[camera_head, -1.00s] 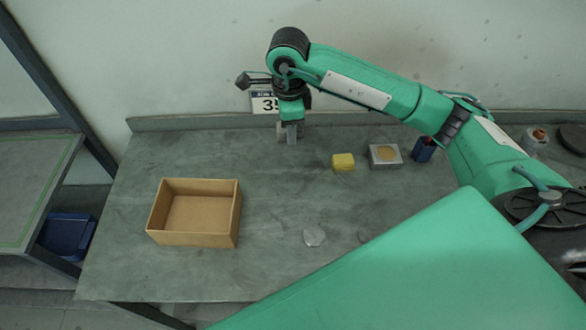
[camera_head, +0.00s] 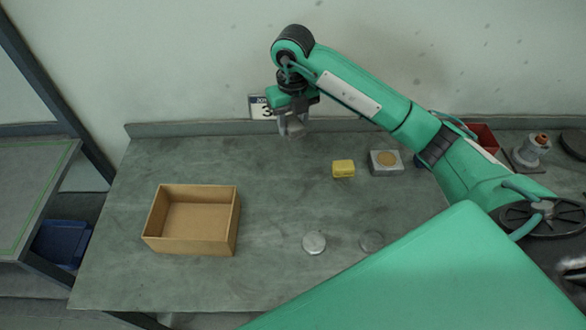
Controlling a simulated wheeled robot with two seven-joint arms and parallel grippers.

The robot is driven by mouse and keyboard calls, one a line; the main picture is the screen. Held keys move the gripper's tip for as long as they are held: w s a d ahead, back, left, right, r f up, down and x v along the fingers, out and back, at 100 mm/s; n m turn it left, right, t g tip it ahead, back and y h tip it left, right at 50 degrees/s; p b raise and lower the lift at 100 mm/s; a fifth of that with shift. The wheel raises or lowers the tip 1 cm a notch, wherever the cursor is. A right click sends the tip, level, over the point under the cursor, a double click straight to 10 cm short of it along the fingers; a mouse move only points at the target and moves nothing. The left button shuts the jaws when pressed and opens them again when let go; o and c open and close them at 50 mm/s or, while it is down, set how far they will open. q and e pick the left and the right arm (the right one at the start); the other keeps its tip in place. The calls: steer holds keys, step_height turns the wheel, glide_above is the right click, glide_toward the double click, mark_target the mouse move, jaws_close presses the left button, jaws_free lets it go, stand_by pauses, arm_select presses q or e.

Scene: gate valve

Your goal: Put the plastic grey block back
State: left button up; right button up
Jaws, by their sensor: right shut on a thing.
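My right gripper (camera_head: 292,127) is above the far part of the table, just in front of the back wall. It is shut on a small grey piece, which looks like the plastic grey block (camera_head: 294,131); the fingers cover part of it and its outline is hard to make out. A square grey block with a round tan top (camera_head: 386,162) stands on the table to the right of the gripper. My left gripper is not in view.
An open cardboard box (camera_head: 191,246) stands at the left of the grey table (camera_head: 270,280). A yellow block (camera_head: 343,169) and a round metal disc (camera_head: 314,243) lie on the table. A red bin (camera_head: 484,137) shows behind my arm.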

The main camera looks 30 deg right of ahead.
mark_target(293, 174)
step_height(293, 174, down, 17)
steer(key=p, duration=0.4)
steer(key=shift+p, duration=0.35)
steer(key=shift+f, duration=0.1)
steer(key=shift+f, duration=0.2)
steer(key=o, duration=0.9)
steer(key=shift+o, duration=0.2)
steer(key=shift+r, duration=0.1)
